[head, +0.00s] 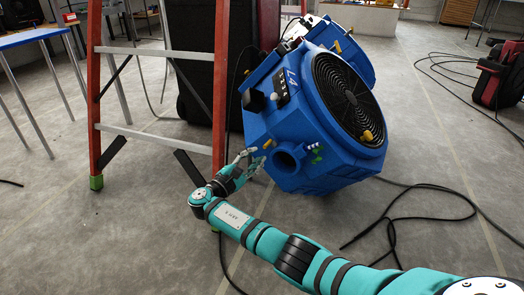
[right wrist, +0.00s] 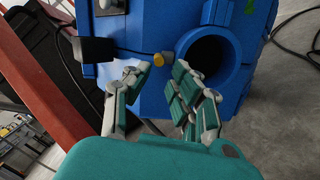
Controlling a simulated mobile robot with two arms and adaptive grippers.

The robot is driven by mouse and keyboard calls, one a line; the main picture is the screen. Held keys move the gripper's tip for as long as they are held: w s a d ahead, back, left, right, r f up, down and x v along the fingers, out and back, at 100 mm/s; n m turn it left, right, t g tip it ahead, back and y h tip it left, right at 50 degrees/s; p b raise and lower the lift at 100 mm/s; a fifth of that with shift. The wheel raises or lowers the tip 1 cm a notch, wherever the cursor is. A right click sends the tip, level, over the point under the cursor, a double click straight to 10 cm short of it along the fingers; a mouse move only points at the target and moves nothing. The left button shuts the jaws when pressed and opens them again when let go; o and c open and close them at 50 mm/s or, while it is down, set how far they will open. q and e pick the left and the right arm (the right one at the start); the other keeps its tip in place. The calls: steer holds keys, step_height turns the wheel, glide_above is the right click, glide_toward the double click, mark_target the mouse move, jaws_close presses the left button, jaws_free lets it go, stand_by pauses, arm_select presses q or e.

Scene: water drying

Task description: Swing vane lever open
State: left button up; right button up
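A large blue blower (head: 290,100) with a round black grille stands tilted on the floor. A small yellow-tipped lever (head: 267,143) is on its lower side, beside the round blue outlet (head: 288,158). My right gripper (head: 251,159) is open close to that side, its fingertips just left of the outlet. In the right wrist view the yellow tip (right wrist: 159,59) lies beyond and between the open fingers (right wrist: 158,76), with the outlet (right wrist: 207,60) to its right. I see nothing held; whether a finger touches the lever I cannot tell. My left gripper is not in view.
A red stepladder (head: 95,80) stands just left of the blower, close to my right arm. A second blue unit (head: 345,45) is behind. Black cable (head: 430,187) loops over the floor at right. A blue table (head: 30,37) is at far left.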

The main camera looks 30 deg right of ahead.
steer(key=v, duration=0.6)
steer(key=shift+s+a, duration=0.15)
steer(key=shift+a, duration=0.2)
steer(key=shift+f, duration=0.1)
